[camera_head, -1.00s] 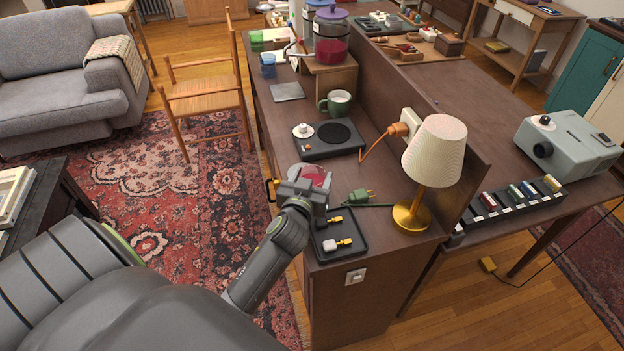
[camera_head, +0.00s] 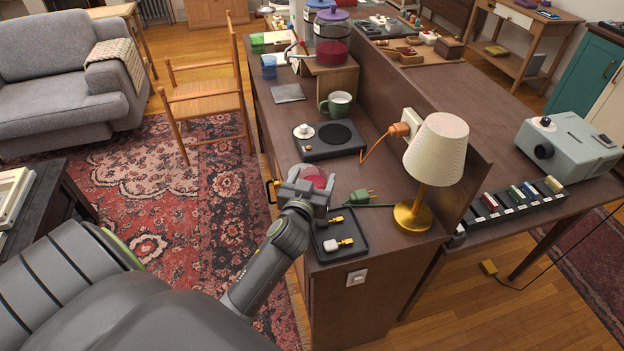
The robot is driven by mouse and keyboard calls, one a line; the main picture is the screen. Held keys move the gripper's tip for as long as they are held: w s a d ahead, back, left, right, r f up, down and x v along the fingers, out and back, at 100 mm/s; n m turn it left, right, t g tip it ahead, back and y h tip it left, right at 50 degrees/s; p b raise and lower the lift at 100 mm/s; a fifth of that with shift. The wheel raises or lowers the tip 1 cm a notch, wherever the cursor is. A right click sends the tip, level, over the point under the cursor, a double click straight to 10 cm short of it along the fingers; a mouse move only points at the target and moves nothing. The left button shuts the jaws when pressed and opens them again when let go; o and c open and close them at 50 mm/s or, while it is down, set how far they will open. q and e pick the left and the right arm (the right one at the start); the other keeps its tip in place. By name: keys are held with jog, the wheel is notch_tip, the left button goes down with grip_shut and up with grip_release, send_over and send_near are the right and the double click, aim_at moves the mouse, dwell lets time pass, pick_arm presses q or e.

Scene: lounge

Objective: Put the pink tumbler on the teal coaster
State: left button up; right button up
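The pink tumbler (camera_head: 315,177) stands at the near left part of the brown desk, seen from above as a round pink-red shape. My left gripper (camera_head: 308,182) is right at it, with its body covering the tumbler's near side. The fingertips are largely hidden, so I cannot tell whether they are closed on it. I cannot make out a teal coaster; a flat grey square (camera_head: 288,92) lies farther back on the desk, and I cannot tell what it is. My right gripper is not in view.
A black tray (camera_head: 325,252) with small yellow-ended items lies just right of my gripper. Nearby are a green plug (camera_head: 362,196), a lamp (camera_head: 433,160), a black hotplate (camera_head: 318,150) and a green mug (camera_head: 337,103). Blue (camera_head: 268,67) and green (camera_head: 257,43) tumblers stand at the back left.

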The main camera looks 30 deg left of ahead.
pick_arm(q)
jog(key=shift+o, duration=1.1)
jog(key=shift+s+f, duration=0.2)
jog(key=shift+f, duration=0.75)
jog(key=shift+r, duration=0.1)
jog(key=shift+r+p, duration=0.25)
jog(key=shift+p, duration=0.15)
jog(key=shift+w+r+p, duration=0.15)
jog(key=shift+r+p, duration=0.15)
jog(key=shift+p, duration=0.1)
jog(key=v, duration=1)
jog(key=shift+s+d+r+b, duration=0.1)
jog(key=shift+s+r+b, duration=0.1)
jog(key=shift+r+b, duration=0.15)
jog(key=shift+s+d+r, duration=0.15)
jog(key=shift+s+d, duration=0.05)
jog(key=shift+s, duration=0.4)
